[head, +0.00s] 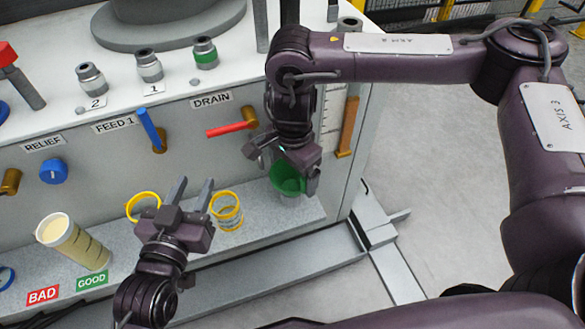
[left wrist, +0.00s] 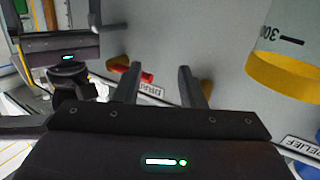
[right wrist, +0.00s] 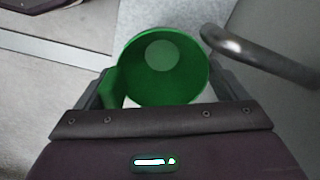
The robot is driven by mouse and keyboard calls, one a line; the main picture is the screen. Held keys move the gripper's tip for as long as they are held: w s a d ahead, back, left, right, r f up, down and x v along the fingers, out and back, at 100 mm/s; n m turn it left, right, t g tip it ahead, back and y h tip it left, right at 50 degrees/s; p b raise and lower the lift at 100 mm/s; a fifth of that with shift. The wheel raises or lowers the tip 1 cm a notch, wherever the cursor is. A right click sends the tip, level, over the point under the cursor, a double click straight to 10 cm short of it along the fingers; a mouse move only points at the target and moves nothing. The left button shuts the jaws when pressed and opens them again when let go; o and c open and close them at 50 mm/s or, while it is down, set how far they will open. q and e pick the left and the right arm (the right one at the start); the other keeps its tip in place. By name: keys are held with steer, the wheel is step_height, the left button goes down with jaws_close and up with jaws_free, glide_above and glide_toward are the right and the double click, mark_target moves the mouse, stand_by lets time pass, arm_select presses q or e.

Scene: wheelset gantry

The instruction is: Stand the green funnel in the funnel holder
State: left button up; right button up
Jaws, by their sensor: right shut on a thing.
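The green funnel (head: 287,179) is held in my right gripper (head: 284,167), just above the right end of the grey ledge. In the right wrist view the funnel (right wrist: 165,65) shows its round mouth between the fingers, with its wall at the left finger. My left gripper (head: 193,188) is open and empty over the ledge, between two yellow-rimmed round things. One yellow ring (head: 143,205) is partly hidden behind this gripper. The other is a yellow-banded, see-through piece (head: 227,212). I cannot tell which thing is the funnel holder; the funnel's lower end is unclear.
A pale cup-like cylinder (head: 73,242) stands on the ledge (head: 255,232) at left, near the BAD (head: 43,294) and GOOD (head: 92,280) labels. Red (head: 231,129) and blue (head: 151,130) valve levers stick out above.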

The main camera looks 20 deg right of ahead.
steer(key=o, duration=0.7)
steer(key=shift+c, duration=0.2)
arm_select(q)
steer(key=shift+f, duration=0.1)
arm_select(e)
steer(key=shift+r, duration=0.1)
steer(key=shift+r, duration=0.15)
step_height(320, 180, up, 4)
steer(key=shift+f+p, duration=0.25)
steer(key=shift+p, duration=0.5)
step_height(320, 180, up, 4)
steer(key=shift+f+p, duration=0.2)
steer(key=shift+p, duration=0.5)
steer(key=shift+r, duration=0.1)
arm_select(q)
steer(key=s+a+f+g+y, duration=0.1)
steer(key=s+f+g+y, duration=0.1)
steer(key=s+f+g, duration=0.3)
steer(key=s+a+f+g+y, duration=0.1)
steer(key=s+f+g, duration=0.4)
steer(key=f, duration=0.6)
steer(key=shift+s+a+f+y, duration=0.4)
steer(key=shift+s+a, duration=0.05)
steer(key=shift+s, duration=0.4)
